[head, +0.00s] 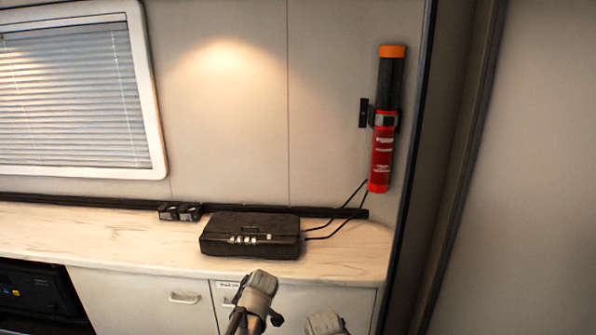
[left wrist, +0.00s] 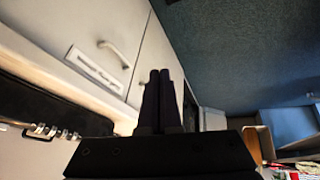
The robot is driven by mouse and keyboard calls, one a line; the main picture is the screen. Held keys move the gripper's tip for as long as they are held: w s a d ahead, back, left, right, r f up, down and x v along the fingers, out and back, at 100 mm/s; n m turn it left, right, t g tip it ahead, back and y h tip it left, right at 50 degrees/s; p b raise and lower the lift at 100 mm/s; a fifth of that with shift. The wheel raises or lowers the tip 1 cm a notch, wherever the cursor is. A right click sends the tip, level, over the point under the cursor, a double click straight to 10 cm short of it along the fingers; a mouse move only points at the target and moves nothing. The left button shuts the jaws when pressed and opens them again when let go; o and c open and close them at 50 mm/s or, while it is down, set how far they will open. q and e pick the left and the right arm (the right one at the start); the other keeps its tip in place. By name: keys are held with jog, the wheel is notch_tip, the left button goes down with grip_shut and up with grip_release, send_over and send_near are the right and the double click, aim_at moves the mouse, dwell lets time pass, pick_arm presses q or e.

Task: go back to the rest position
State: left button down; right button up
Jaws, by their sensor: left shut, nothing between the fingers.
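My left gripper (left wrist: 159,75) shows in the left wrist view with its two dark fingers pressed together and nothing between them. It points past pale cabinet doors and touches nothing that I can see. In the head view, a grey part of one of my arms (head: 258,290) rises in front of the cabinet, below the counter edge. A second grey arm part (head: 325,322) shows at the bottom edge. No fingertips can be made out in the head view, and my right gripper is not seen.
A black case with several latches (head: 250,235) lies on the pale counter (head: 120,232), close behind my arm; it also shows in the left wrist view (left wrist: 50,118). A red cylinder (head: 382,150) hangs on the wall. A cabinet handle (left wrist: 114,52) is near my left gripper.

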pick_arm(q)
jog(key=s+d+f+m+g+h, duration=0.1)
jog(key=s+d+m+g+h, duration=0.1)
jog(key=s+d+m, duration=0.55)
jog(key=s+d+f+m+g+h, duration=0.15)
jog(key=s+d+m, duration=0.25)
jog(key=s+m, duration=0.65)
notch_tip(320, 180, up, 16)
jog(key=p, duration=1.6)
jog(key=shift+s+d+r+p, duration=0.2)
jog(key=shift+d+p, duration=0.05)
jog(key=shift+p, duration=0.05)
jog(key=shift+d, duration=0.15)
